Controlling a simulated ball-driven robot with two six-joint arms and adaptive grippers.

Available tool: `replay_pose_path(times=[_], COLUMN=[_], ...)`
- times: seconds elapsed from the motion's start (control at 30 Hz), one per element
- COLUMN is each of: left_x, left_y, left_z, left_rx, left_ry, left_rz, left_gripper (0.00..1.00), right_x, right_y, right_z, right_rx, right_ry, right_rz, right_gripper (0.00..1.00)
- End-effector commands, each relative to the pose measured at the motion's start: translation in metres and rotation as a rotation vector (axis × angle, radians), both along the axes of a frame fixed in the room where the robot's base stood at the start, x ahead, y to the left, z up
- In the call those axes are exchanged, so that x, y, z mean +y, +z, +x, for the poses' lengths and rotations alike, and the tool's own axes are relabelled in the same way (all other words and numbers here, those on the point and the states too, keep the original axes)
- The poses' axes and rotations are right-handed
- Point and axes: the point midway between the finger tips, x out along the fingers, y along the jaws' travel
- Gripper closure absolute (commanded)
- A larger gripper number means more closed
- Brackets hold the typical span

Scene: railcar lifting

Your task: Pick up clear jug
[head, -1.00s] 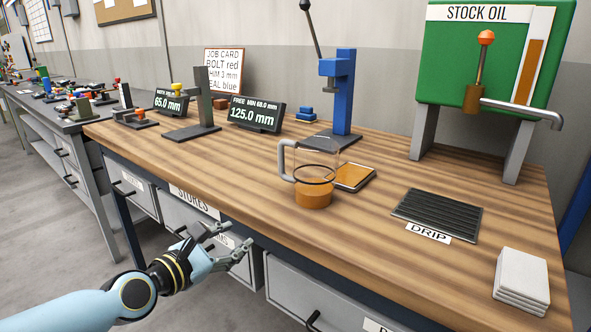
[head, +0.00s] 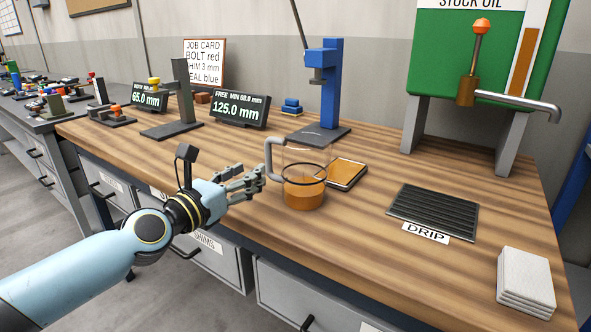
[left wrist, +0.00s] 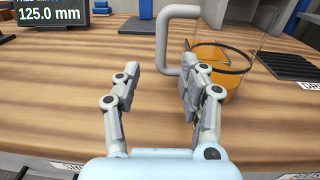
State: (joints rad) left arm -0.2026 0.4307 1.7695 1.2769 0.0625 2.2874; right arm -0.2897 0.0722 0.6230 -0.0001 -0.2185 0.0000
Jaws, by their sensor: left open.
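The clear jug (head: 304,187) stands upright on the wooden bench with orange-brown liquid in its lower part. Its grey handle (head: 270,160) is on the left side, facing my left gripper. In the left wrist view the jug (left wrist: 236,75) is at the right and its handle (left wrist: 163,45) rises beyond the fingers. My left gripper (head: 256,182) is open and empty, just left of the jug and close to the handle. In the left wrist view its fingers (left wrist: 158,82) are spread apart, with the right finger partly overlapping the jug. My right gripper is not visible.
The drip grate (head: 433,211), a stack of white tiles (head: 525,281) and the green oil stand (head: 440,60) are to the right. The bench is clear in front of the jug.

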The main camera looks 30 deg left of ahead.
Motion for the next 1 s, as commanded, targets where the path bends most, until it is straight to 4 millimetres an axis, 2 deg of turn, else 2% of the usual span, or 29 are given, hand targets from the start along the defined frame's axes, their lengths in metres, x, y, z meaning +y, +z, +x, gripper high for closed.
replay_pose_path(times=[0.17,0.5,0.77,0.83,1.0], left_x=[-0.001,-0.004,-0.004,-0.004,-0.004], left_y=[-0.001,-0.005,-0.004,-0.004,-0.004], left_z=[0.017,0.063,0.067,0.067,0.067], left_rx=[0.001,0.000,0.002,0.002,0.002], left_ry=[0.000,0.000,-0.001,-0.001,0.000], left_rz=[0.001,0.000,0.002,0.002,0.002], left_gripper=[0.58,0.58,0.58,0.63,0.85], right_x=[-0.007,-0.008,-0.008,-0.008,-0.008], right_y=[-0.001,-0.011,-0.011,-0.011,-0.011], right_z=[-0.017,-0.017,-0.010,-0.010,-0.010], right_rx=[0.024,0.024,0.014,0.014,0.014], right_ry=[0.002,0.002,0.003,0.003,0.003], right_rz=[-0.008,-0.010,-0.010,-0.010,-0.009], right_gripper=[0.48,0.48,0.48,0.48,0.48])
